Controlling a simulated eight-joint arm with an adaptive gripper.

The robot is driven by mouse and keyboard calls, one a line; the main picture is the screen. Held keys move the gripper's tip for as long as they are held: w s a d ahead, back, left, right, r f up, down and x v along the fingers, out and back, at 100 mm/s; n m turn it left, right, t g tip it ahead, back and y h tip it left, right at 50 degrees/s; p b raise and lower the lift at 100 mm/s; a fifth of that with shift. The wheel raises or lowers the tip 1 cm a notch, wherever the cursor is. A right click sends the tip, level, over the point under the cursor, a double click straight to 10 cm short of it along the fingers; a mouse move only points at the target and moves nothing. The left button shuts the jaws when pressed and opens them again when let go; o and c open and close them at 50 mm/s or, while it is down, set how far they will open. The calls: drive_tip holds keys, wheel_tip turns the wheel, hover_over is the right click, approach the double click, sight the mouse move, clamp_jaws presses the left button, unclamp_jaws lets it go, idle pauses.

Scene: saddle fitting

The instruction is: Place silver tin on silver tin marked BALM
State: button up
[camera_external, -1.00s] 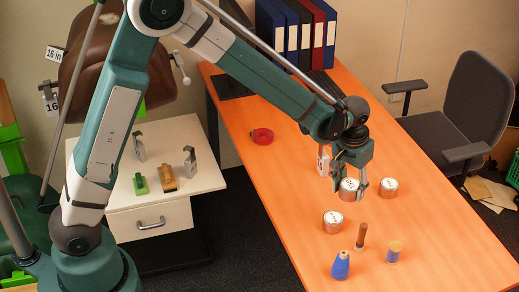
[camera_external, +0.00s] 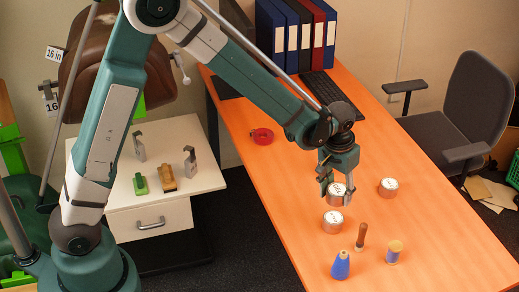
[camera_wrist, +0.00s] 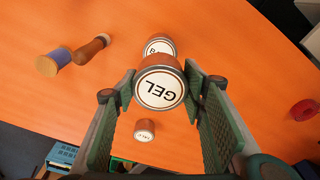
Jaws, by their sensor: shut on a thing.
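My gripper (camera_external: 336,189) is shut on a silver tin (camera_external: 336,197) with a white lid. In the wrist view this tin (camera_wrist: 161,90) reads GEL and sits between the two green fingers. A second silver tin (camera_external: 333,224) stands just below the held one in the outside view; in the wrist view it (camera_wrist: 160,46) is partly hidden behind the held tin, and its label is cut off. A third tin (camera_external: 388,190) stands alone to the right, and shows small in the wrist view (camera_wrist: 145,130); its label is too small to read surely.
A red tape roll (camera_external: 262,136) lies at the left edge. Binders and a keyboard (camera_external: 330,90) are at the back.

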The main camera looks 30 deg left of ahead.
sight(338, 192)
drive_tip(key=shift+f, duration=1.85)
drive_tip(key=shift+f+b, duration=0.45)
drive_tip(key=shift+f, duration=1.45)
drive_tip(key=shift+f, duration=0.15)
drive_tip(key=o, duration=1)
drive_tip(key=shift+c, duration=0.2)
drive_tip(key=shift+r, duration=0.2)
drive_tip(key=shift+s+a+r+p, duration=0.1)
drive_tip(key=shift+s+r+p, duration=0.15)
drive_tip(key=shift+r, duration=1.75)
drive_tip(key=shift+s+a+r+p, duration=0.1)
drive_tip(key=shift+s+r+p, duration=0.15)
drive_tip(key=shift+r, duration=1.7)
drive_tip(key=shift+s+a+r+p, duration=0.1)
drive_tip(key=shift+s+r+p, duration=0.15)
drive_tip(key=shift+r, duration=1.75)
